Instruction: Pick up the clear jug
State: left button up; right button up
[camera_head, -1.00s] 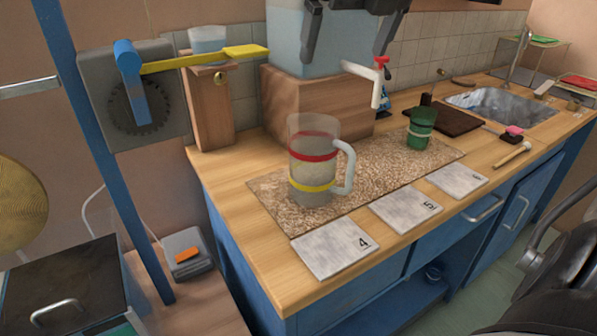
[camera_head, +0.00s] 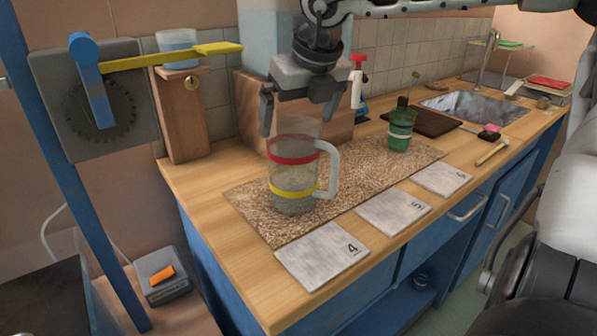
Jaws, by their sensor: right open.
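The clear jug (camera_head: 294,175) stands upright on the speckled mat (camera_head: 355,180) on the wooden counter. It has a red band near the top, a yellow band lower down and a pale handle (camera_head: 331,168) on its right side. My right gripper (camera_head: 297,124) points down with its jaws open, its fingertips at about the height of the jug's rim in the picture. One finger shows on each side of the rim; I cannot tell whether they are directly above it or behind it. Nothing is held. My left gripper is not in view.
Numbered tiles (camera_head: 322,255) lie along the counter's front.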

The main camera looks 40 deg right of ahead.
aim_at(303, 170)
jog(key=x, duration=0.5)
jog(key=shift+f, duration=0.1)
jog(key=c, duration=1.2)
jog(key=shift+o, duration=0.2)
